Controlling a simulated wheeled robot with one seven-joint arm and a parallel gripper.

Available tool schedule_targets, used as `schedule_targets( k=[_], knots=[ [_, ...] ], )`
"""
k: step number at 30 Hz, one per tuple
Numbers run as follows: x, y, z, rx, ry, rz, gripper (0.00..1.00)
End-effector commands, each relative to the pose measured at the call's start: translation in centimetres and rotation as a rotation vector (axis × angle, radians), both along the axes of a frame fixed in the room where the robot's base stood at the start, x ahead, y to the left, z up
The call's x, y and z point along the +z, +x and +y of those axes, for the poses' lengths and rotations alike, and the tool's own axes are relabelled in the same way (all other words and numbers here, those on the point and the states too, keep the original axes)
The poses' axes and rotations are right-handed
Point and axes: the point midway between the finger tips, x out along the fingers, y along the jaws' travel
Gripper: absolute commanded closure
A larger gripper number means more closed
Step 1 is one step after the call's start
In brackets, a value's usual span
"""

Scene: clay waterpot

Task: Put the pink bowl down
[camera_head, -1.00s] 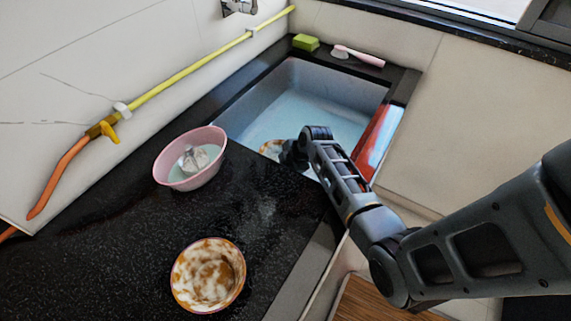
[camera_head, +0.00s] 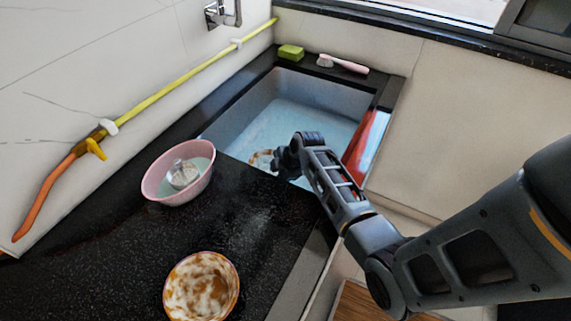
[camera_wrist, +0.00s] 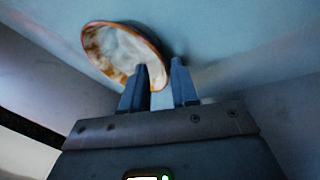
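The pink bowl (camera_head: 157,191) stands upright on the black counter left of the sink, with a shiny silvery object (camera_head: 183,174) inside. My gripper is not on it. My gripper (camera_head: 286,166) is down at the sink's near side, its fingers mostly hidden in the head view. In the wrist view my gripper (camera_wrist: 161,72) has its fingers apart, near the rim of a brown-stained bowl (camera_wrist: 120,50). The left finger overlaps that bowl's inside and the right finger is just beyond its rim; contact cannot be told. This stained bowl also shows partly in the head view (camera_head: 261,159).
Another stained bowl (camera_head: 201,286) stands at the counter's front. The sink (camera_head: 300,125) has raised walls around my gripper. A green sponge (camera_head: 291,52) and pink-handled brush (camera_head: 345,64) lie behind it. The counter between the two bowls there is clear.

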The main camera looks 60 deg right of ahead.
Motion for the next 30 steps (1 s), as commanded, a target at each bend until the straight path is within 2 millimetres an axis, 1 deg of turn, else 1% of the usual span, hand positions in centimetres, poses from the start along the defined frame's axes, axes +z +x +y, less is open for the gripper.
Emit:
schedule_targets(
  k=[1,9,15,21,30],
  knots=[
    [0.9,-0.5,0.1,-0.001,-0.001,-0.001,0.71],
    [5.5,-2.9,0.6,0.0,-0.002,-0.001,0.71],
    [8.0,-4.3,0.9,0.001,0.0,-0.001,0.71],
    [8.9,-4.8,1.0,0.0,0.001,0.001,0.71],
    [8.9,-4.8,1.0,0.0,0.001,0.001,0.71]
  ],
)
